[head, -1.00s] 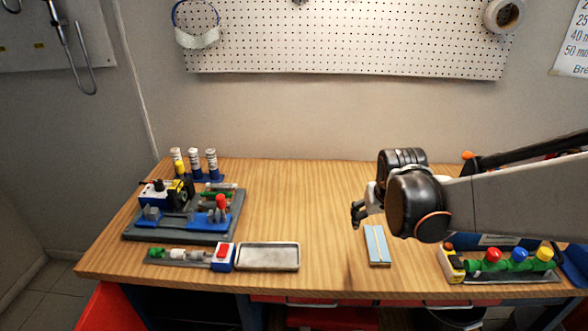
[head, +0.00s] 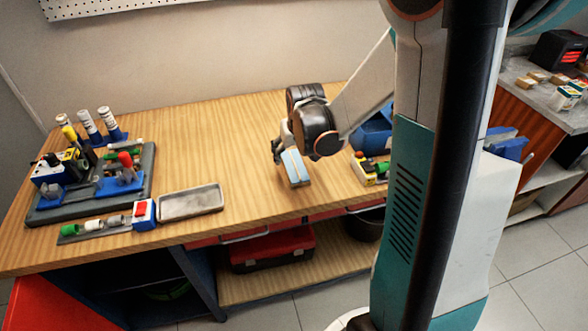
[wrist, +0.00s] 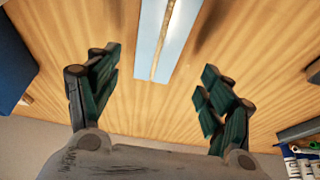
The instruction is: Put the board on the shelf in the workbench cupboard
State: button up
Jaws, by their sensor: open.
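The board (head: 295,169) is a narrow light-blue strip with a tan line down its middle. It lies on the workbench top near the front edge, and it shows at the top centre of the wrist view (wrist: 150,45). My gripper (head: 281,158) is at the board's back end in the head view. In the wrist view its fingers (wrist: 158,70) are spread wide and empty, with the board's near end between and just beyond their tips. The workbench cupboard (head: 165,268) is the dark open compartment under the left part of the bench, its inside partly hidden in shadow.
A metal tray (head: 191,204) and a fixture board with parts (head: 140,190) stand left of the board. A blue bin (head: 372,135) and coloured parts stand right. A red toolbox (head: 272,250) sits on the lower wooden shelf. The bench middle is clear.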

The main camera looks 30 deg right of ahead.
aim_at(293, 162)
jog(key=b+x, duration=0.1)
jog(key=x, duration=0.1)
jog(key=b+x, duration=0.1)
jog(key=x, duration=0.1)
jog(key=shift+s+d+f, duration=0.15)
jog(key=shift+d+f, duration=0.05)
jog(key=shift+f, duration=0.05)
jog(key=shift+w+f, duration=0.25)
jog(key=shift+f, duration=0.15)
jog(key=shift+r, duration=0.1)
jog(key=shift+c, duration=0.3)
jog(key=c, duration=1.3)
jog(key=shift+r, duration=0.1)
jog(key=shift+c, duration=0.2)
notch_tip(293, 162, up, 20)
jog(key=p, duration=0.6)
